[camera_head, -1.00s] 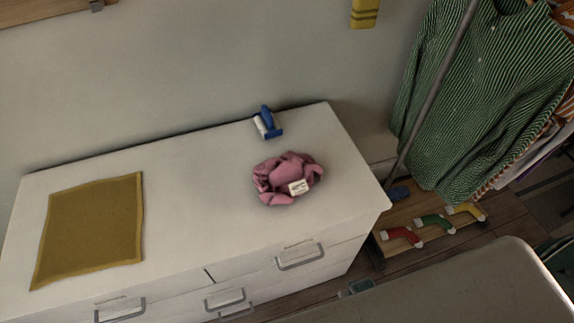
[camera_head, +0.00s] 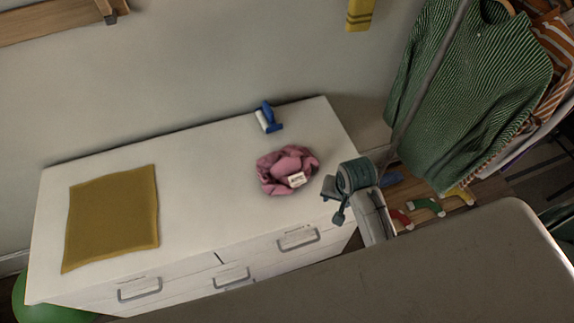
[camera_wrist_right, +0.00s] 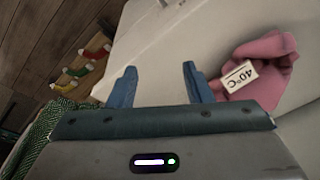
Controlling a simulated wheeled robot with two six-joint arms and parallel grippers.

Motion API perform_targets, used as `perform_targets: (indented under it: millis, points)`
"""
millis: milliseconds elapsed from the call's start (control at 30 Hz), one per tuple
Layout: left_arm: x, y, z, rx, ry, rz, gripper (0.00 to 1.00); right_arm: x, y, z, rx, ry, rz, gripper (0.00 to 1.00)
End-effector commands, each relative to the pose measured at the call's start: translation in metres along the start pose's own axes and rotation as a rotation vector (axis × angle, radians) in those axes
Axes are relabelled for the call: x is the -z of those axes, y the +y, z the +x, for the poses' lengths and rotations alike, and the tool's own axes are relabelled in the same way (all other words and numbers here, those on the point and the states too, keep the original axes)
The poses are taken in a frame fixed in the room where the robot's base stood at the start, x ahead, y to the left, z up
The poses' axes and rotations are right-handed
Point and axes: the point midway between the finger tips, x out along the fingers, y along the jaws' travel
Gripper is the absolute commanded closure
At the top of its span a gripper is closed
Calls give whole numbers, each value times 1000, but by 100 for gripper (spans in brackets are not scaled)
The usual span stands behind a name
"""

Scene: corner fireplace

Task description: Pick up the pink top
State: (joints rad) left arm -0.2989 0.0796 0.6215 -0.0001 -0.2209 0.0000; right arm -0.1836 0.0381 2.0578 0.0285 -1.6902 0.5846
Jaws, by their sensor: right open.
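The pink top (camera_head: 287,167) lies crumpled on the white dresser, toward its right end, with a white tag on it. It also shows in the right wrist view (camera_wrist_right: 266,52), where the tag reads 40°C. My right gripper (camera_head: 332,203) is at the dresser's front right edge, to the right of the top and apart from it. In the right wrist view my right gripper (camera_wrist_right: 157,84) has its two blue fingers spread with nothing between them. The top is beyond the right-hand finger and is partly hidden by the gripper. My left gripper is not in view.
The white dresser (camera_head: 200,205) also bears a mustard cloth (camera_head: 112,215) at left and a blue and white roller (camera_head: 268,117) behind the top. A green striped shirt (camera_head: 470,90) hangs at right above several socks (camera_head: 426,207). A grey surface (camera_head: 420,270) fills the lower right.

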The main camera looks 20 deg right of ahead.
Motion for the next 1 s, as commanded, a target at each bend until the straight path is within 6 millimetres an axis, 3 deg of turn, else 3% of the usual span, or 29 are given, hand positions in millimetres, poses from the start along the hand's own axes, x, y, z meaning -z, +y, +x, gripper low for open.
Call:
perform_targets:
  millis: [267,500,633,800,1000]
  points:
    - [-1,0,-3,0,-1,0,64,42,-50,-5,5,-71,277,55]
    - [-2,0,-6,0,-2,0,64,97,-123,-25,-27,-175,634,55]
    - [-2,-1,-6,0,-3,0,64,117,-154,-42,-59,-219,784,55]
    - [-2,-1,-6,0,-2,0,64,129,-173,-52,-86,-245,881,55]
    - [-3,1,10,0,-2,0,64,122,-174,-24,-94,-249,898,55]
